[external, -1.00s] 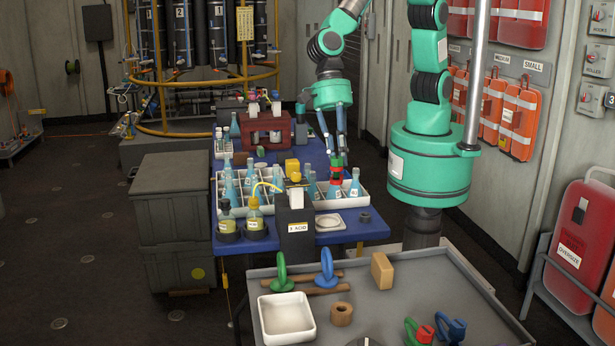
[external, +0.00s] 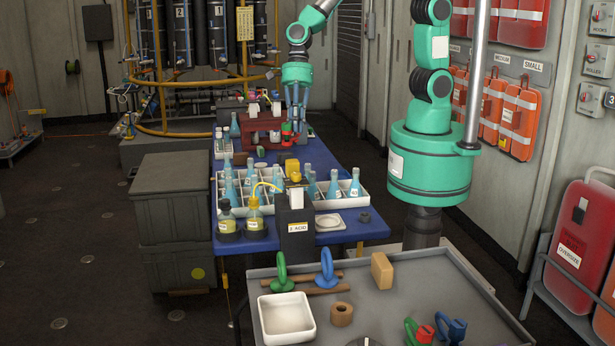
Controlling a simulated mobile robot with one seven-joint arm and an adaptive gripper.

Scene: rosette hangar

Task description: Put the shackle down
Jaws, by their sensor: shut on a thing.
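My gripper (external: 293,122) is at the far part of the blue table, pointing down, by the right side of the dark red crate. It is shut on a small red and green shackle (external: 287,132), which hangs at its fingertips. The shackle is small in view, and I cannot tell whether it touches the table. A green shackle with a red part (external: 418,333) and a blue shackle (external: 450,330) lie on the grey cart in front. A green ring piece (external: 281,273) and a blue one (external: 327,268) stand by brown rods on the cart.
A white divided rack (external: 349,200) of blue bottles stands nearer on the blue table (external: 280,158). A grey cart (external: 385,305) in front holds a white tray (external: 287,336) and a tan block (external: 382,270).

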